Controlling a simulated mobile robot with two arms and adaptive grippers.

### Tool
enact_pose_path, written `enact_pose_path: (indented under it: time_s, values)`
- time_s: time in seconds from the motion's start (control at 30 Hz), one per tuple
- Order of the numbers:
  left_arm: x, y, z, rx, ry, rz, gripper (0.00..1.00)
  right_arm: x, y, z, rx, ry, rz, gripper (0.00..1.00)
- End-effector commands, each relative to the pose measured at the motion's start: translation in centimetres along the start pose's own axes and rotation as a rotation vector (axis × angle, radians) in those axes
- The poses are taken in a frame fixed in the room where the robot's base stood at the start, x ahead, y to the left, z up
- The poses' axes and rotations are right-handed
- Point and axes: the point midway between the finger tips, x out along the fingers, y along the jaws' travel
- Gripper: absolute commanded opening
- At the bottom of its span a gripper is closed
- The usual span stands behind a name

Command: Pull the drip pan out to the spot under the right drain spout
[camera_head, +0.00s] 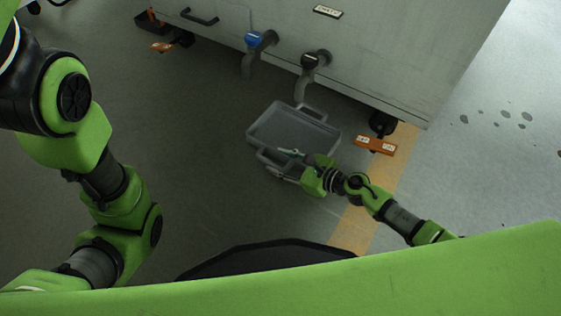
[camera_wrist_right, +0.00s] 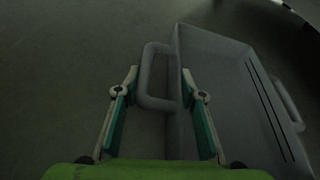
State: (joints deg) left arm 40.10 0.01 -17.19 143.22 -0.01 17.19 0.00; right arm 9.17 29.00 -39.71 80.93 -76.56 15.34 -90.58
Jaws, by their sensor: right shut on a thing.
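The grey drip pan (camera_head: 292,130) is a shallow rectangular tray with a loop handle at each end. It lies on the floor in front of the cabinet. The right drain spout (camera_head: 307,76), with a black knob, hangs near the pan's far edge. The left drain spout (camera_head: 250,62), with a blue knob, is to its left. My right gripper (camera_head: 292,156) is shut on the pan's near handle. In the right wrist view the handle (camera_wrist_right: 149,78) shows between the fingers (camera_wrist_right: 161,88), beside the pan wall (camera_wrist_right: 183,50). My left arm shows, but its gripper is out of view.
The pale cabinet (camera_head: 400,55) stands behind the pan, with a black caster and an orange labelled floor bracket (camera_head: 376,145) at its right corner. Another orange bracket (camera_head: 162,47) is at the left. A tan floor stripe (camera_head: 352,231) runs right of the pan. Floor left of the pan is clear.

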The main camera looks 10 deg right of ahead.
Motion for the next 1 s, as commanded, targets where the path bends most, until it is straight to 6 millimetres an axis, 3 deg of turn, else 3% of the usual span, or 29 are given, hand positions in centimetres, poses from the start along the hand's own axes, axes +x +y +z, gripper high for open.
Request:
enact_pose_path:
  time_s: [0.07,0.1,0.17,0.47,0.63,1.0]
  values:
    - [0.0,0.0,0.0,0.000,0.000,0.000,0.40,0.0,0.2,-0.2,0.002,0.003,0.004,0.05]
    - [0.0,0.0,0.0,0.000,0.000,0.000,0.40,0.0,0.2,-0.2,0.002,0.003,0.003,0.45]
    - [0.0,0.0,0.0,0.000,0.000,0.000,0.40,0.0,0.2,-0.2,0.002,0.003,0.003,0.56]
    - [0.0,-0.1,0.0,0.000,0.000,-0.003,0.40,0.0,0.1,-0.1,0.000,0.001,0.001,0.56]
    - [0.0,-0.1,0.0,0.000,-0.001,-0.003,0.40,-1.1,0.1,-0.2,0.000,0.002,0.001,0.56]
    - [0.0,0.0,0.0,0.000,0.000,0.000,0.40,-8.5,0.2,-0.3,0.002,0.004,0.002,0.56]
